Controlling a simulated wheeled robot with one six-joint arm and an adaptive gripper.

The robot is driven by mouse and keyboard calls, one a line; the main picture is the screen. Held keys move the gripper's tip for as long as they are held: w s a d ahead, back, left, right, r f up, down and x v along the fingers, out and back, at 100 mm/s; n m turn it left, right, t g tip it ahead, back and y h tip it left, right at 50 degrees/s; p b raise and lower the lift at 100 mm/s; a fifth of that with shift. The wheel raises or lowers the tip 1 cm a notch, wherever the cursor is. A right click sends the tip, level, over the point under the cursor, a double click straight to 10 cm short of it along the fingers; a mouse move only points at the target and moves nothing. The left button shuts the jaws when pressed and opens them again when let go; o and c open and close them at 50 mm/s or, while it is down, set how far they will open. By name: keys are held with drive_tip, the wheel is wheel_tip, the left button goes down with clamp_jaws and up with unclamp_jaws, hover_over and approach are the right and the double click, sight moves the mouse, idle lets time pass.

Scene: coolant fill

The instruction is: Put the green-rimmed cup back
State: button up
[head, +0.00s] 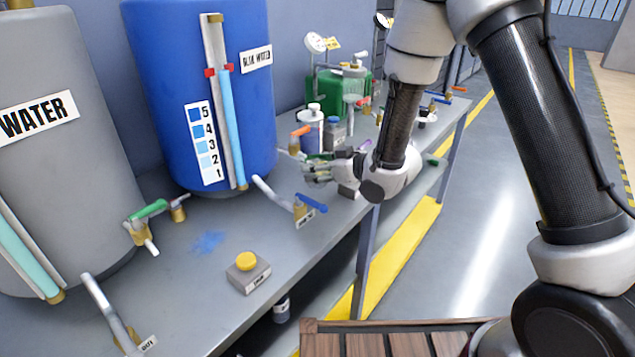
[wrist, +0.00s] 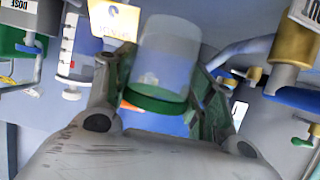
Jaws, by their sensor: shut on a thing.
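The green-rimmed cup (wrist: 168,55) is clear and pale, with its green rim (wrist: 155,103) at the lower end in the wrist view. My gripper (wrist: 163,85) is shut on it, one finger on each side. The wrist picture appears upside down, since labels read inverted. In the head view my gripper (head: 318,171) is low over the bench, right of the blue tank. The cup is too small and covered there to make out clearly. I cannot tell whether it touches the bench.
The blue water tank (head: 200,90) and grey water tank (head: 50,140) stand left on the bench (head: 200,285). A blue-handled tap (head: 305,205) and yellow button box (head: 248,270) are nearer. Bottles (head: 312,130) and a green canister (head: 340,95) crowd behind my gripper.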

drive_tip(key=shift+f, duration=2.1)
drive_tip(key=shift+f, duration=0.15)
drive_tip(key=o, duration=1.1)
drive_tip(key=shift+c, duration=0.2)
